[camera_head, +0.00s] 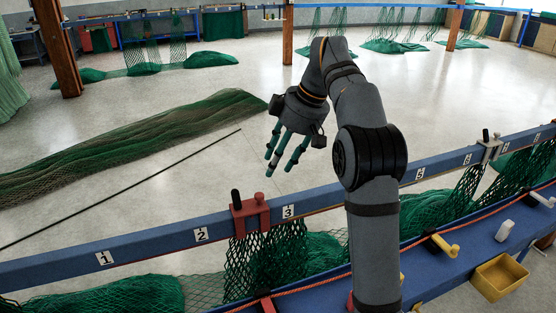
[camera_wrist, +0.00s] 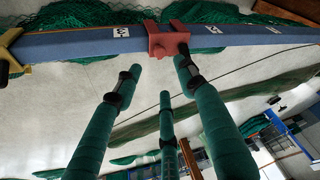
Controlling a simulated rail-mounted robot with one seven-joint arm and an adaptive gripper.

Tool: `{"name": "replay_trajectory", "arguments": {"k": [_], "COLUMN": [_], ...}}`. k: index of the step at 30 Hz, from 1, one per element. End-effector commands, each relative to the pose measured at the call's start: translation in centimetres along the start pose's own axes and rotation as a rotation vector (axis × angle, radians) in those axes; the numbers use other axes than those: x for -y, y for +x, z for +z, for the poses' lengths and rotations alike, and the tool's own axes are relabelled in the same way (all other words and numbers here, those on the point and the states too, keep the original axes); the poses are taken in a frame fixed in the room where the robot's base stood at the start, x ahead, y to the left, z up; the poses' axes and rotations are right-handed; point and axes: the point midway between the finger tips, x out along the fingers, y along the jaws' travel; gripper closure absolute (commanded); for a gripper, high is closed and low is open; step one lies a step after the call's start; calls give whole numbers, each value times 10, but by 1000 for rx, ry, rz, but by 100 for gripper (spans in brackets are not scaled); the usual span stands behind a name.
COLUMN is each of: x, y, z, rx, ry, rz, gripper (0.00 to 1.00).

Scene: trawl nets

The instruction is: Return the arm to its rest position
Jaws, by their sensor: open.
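My gripper (camera_head: 283,160) hangs at the end of my raised arm, above and beyond the blue rail (camera_head: 140,247) in the head view. Its green-wrapped fingers are spread apart, and nothing shows between them. In the wrist view my gripper (camera_wrist: 160,85) shows three separate fingers pointing toward the rail. The rail (camera_wrist: 95,48) crosses the top of that view, with a red clamp (camera_wrist: 167,40) on it. The same red clamp (camera_head: 251,214) sits between numbers 2 and 3 in the head view, with green netting (camera_head: 270,262) hanging below it. The gripper is apart from the clamp.
A long net heap (camera_head: 130,145) and a dark rod (camera_head: 130,188) lie on the floor beyond the rail. A grey clamp (camera_head: 490,147) stands on the rail at right. A blue bench (camera_head: 455,270) holds a yellow bin (camera_head: 499,277). Wooden posts (camera_head: 288,35) stand farther back. Floor is clear behind the arm.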

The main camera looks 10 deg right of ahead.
Motion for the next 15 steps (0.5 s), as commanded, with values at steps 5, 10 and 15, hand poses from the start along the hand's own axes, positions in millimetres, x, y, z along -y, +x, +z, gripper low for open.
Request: {"name": "replay_trajectory", "arguments": {"k": [5, 10, 15], "x": [0, 1, 2], "y": [3, 20, 53], "z": [0, 0, 0], "rx": [0, 2, 3], "ry": [0, -1, -1], "rz": [-2, -4, -6], "gripper": [60, 60, 60]}}
